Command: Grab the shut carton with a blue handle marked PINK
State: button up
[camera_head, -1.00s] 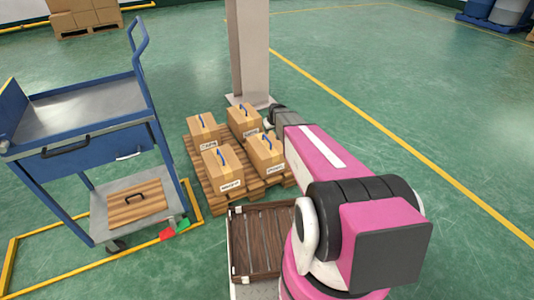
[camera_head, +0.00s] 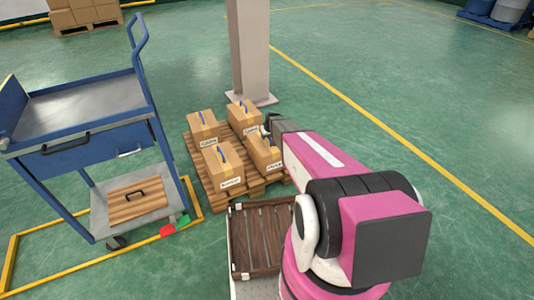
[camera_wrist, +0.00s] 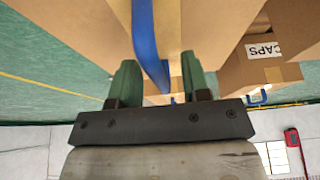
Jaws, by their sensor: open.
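Cartons with blue handles stand on a wooden pallet (camera_head: 250,188). The front-right carton (camera_head: 265,155) is brown and looks shut; its label is too small to read surely. My gripper (camera_head: 268,125) is at that carton's top, partly hiding its back. In the wrist view my gripper (camera_wrist: 160,68) is open, its two green fingers on either side of a blue handle (camera_wrist: 146,45) on a brown carton (camera_wrist: 190,25). The handle runs between them, nearer the left finger; I cannot tell if they touch. No label on this carton shows there.
The other cartons are front left (camera_head: 223,168), back left (camera_head: 203,128) and back right (camera_head: 242,117). A carton marked CAPS (camera_wrist: 264,49) is close at right in the wrist view. A pillar (camera_head: 248,50) stands behind the pallet, a blue trolley (camera_head: 85,150) at left.

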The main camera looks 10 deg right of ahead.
grip_shut()
dwell(1.4)
